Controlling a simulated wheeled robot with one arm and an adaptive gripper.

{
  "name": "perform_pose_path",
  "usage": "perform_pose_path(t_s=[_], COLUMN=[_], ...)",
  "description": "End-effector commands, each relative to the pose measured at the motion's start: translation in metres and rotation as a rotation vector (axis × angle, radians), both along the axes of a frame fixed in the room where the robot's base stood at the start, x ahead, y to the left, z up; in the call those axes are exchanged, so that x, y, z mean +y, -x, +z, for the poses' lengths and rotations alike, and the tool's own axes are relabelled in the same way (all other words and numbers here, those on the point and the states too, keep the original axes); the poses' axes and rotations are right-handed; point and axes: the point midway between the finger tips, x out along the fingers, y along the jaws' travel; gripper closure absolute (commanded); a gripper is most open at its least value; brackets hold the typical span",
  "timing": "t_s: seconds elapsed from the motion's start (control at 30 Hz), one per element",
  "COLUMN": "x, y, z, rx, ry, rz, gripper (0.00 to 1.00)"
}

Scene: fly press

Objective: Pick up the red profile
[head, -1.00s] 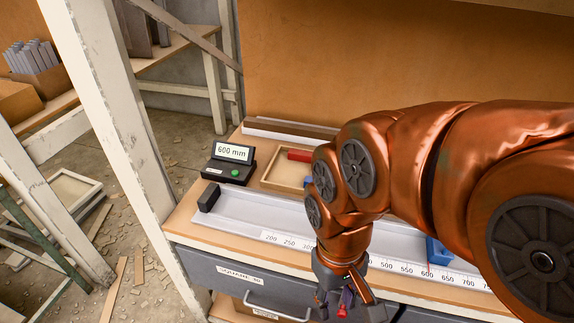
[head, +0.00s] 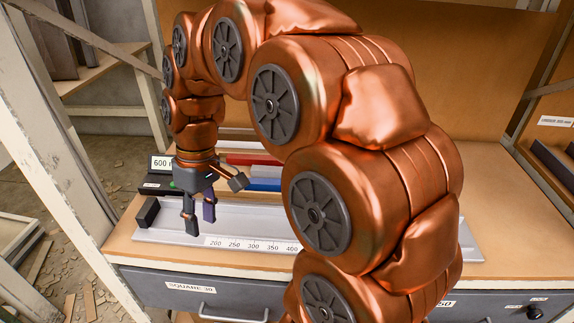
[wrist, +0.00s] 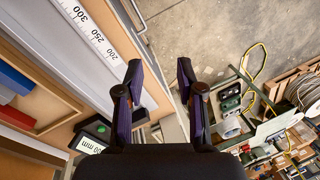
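The red profile (head: 250,159) lies in a shallow wooden tray at the back of the bench, beside a blue profile (head: 264,171). My arm hides its right part in the head view. My gripper (head: 200,222) is open and empty. It hangs over the left end of the metal measuring rail, left of and in front of the red profile. Its fingers stand apart in the wrist view (wrist: 160,76).
The rail (head: 270,225) with its scale runs along the bench, with a black stop block (head: 147,212) at its left end. A display box (head: 155,183) stands behind, partly hidden by my gripper. A white post (head: 62,165) rises left of the bench.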

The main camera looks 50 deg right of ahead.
Motion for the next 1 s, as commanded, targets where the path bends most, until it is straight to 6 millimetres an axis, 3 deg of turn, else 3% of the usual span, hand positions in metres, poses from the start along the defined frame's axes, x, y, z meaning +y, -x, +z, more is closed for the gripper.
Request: perform_pose_path(t_s=[0.03, 0.2, 0.5, 0.77, 1.0], x=[-0.010, -0.044, -0.130, -0.224, -0.320], y=[-0.018, -0.065, -0.134, -0.169, -0.176], z=[-0.001, 0.001, -0.008, -0.028, -0.058], rx=[-0.015, -0.071, -0.191, -0.298, -0.383], ry=[-0.018, -0.071, -0.130, -0.136, -0.103], rz=[0.011, 0.068, 0.150, 0.208, 0.256], gripper=[0.62, 0.62, 0.62, 0.62, 0.62])
